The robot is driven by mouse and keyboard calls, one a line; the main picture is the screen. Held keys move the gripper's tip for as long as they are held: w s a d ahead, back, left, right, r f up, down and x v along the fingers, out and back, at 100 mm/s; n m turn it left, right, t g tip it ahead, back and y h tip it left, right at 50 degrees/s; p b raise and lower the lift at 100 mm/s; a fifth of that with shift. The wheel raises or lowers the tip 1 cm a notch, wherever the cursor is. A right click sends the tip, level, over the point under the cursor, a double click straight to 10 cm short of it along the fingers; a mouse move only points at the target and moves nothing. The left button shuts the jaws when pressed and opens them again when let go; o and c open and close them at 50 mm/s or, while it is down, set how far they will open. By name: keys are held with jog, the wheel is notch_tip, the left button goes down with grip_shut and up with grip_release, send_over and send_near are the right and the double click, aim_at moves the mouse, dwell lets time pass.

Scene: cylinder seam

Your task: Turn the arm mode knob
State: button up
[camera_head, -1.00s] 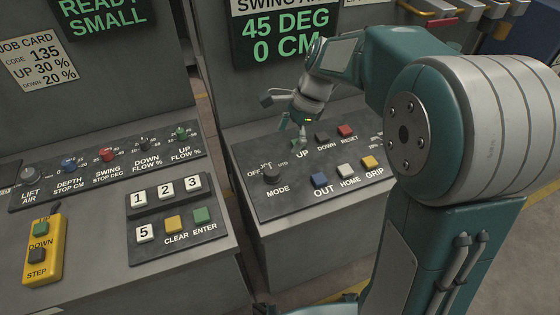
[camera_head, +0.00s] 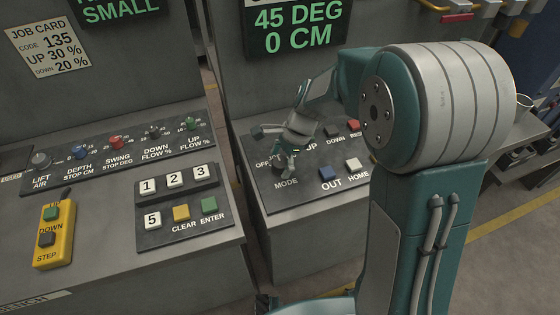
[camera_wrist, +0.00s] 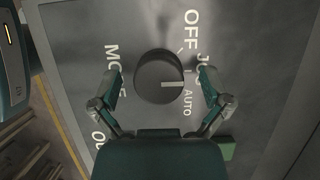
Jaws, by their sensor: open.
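The mode knob (camera_wrist: 159,78) is a dark round knob with a white line on its top face, near the middle of the wrist view. The line points right, between the JOG and AUTO labels in the picture. OFF is at the upper right. My gripper (camera_wrist: 162,85) is open, one finger to each side of the knob, with a gap visible on both sides. I cannot tell how far the fingertips are above the panel. In the head view my gripper (camera_head: 286,167) hangs over the knob (camera_head: 277,167) and partly hides it.
The arm panel (camera_head: 300,201) has blue OUT (camera_head: 326,174) and white HOME (camera_head: 353,164) buttons right of the knob. A green button (camera_wrist: 226,150) lies near the right finger. A screen (camera_head: 297,29) reads 45 DEG, 0 CM. A keypad panel (camera_head: 160,240) stands left, across a gap.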

jog(key=c, duration=1.2)
jog(key=shift+n, duration=0.5)
jog(key=n+g, duration=0.1)
jog(key=n, duration=0.2)
jog(key=shift+g+h, duration=0.3)
jog(key=shift+h, duration=0.1)
jog(key=shift+n+g+h, duration=0.5)
jog(key=shift+n+h, duration=0.1)
jog(key=shift+n, duration=1.9)
jog(key=o, duration=1.2)
jog(key=shift+w, duration=0.1)
jog(key=shift+r, duration=0.1)
